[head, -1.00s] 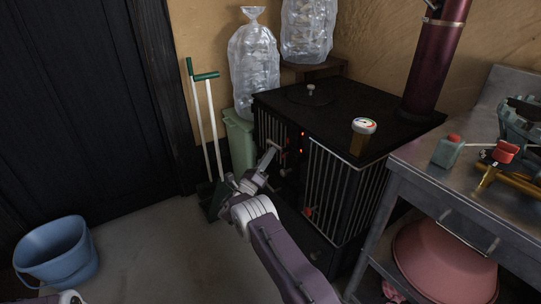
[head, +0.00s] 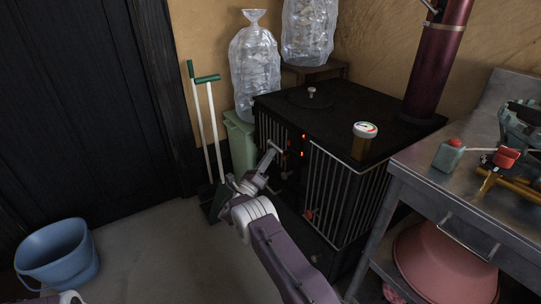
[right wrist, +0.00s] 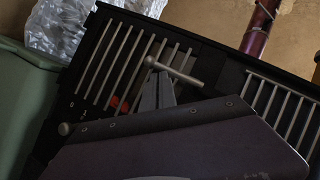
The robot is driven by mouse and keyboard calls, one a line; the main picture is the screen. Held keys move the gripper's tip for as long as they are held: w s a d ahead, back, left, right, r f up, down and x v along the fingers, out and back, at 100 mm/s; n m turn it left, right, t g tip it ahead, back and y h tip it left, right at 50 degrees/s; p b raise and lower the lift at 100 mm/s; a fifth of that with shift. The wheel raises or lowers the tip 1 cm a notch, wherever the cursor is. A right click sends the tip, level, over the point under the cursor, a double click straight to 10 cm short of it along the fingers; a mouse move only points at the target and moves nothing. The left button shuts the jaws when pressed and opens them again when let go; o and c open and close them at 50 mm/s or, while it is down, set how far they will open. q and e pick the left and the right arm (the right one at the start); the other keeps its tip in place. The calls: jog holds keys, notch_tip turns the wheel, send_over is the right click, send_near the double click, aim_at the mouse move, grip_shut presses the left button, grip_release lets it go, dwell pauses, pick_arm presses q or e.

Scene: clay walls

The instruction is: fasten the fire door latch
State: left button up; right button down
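The black stove (head: 345,120) stands in the middle of the head view, with barred sides. My right gripper (head: 268,158) is at its left-facing front, by the fire door. In the right wrist view my right gripper (right wrist: 158,92) has its fingers close together at a pale metal bar, which looks like the latch handle (right wrist: 182,74). The bar also shows in the head view (head: 275,147). The fingers look shut on it. My arm hides much of the door, and I cannot tell whether it stands fully closed.
A metal workbench (head: 450,195) with tools stands close on the right. A green bin (head: 240,145), a broom and dustpan stand left of the stove. A blue bucket (head: 57,255) is on the floor at left. The floor between bucket and stove is clear.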

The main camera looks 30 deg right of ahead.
jog(key=s+a+f, duration=0.1)
jog(key=a+f, duration=0.8)
dwell(0.3)
